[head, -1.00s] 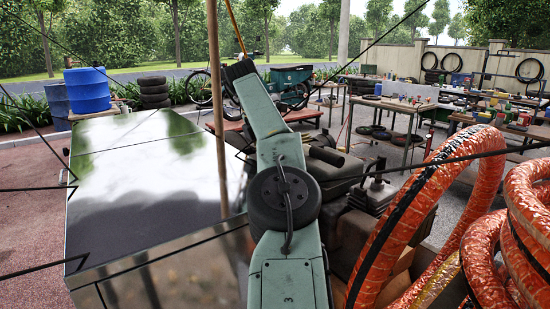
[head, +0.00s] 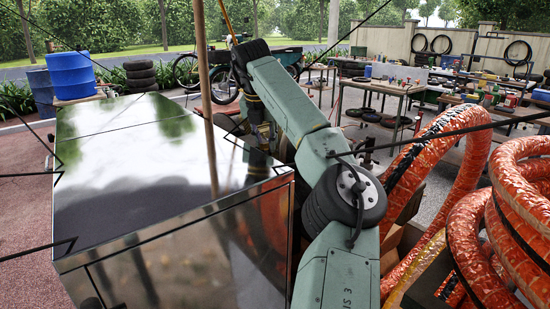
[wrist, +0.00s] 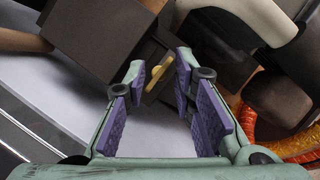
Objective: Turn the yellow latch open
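The yellow latch (wrist: 158,72) shows in the wrist view as a small yellow bar lying aslant on a dark box-shaped housing (wrist: 105,35). My gripper (wrist: 160,84) is open, with a purple-padded finger on each side of the picture. The latch appears between and beyond the fingertips. I cannot tell whether either finger touches it, and nothing is seen held. In the head view my arm reaches forward past the glossy dark box. The latch cannot be made out there.
The large glossy box (head: 130,160) stands left of my arm, with a thin brown pole (head: 205,100) in front. Orange ribbed hoses (head: 470,220) coil close on the right. A workbench (head: 385,88) stands farther back. Blue barrels (head: 75,78) stand at the far left.

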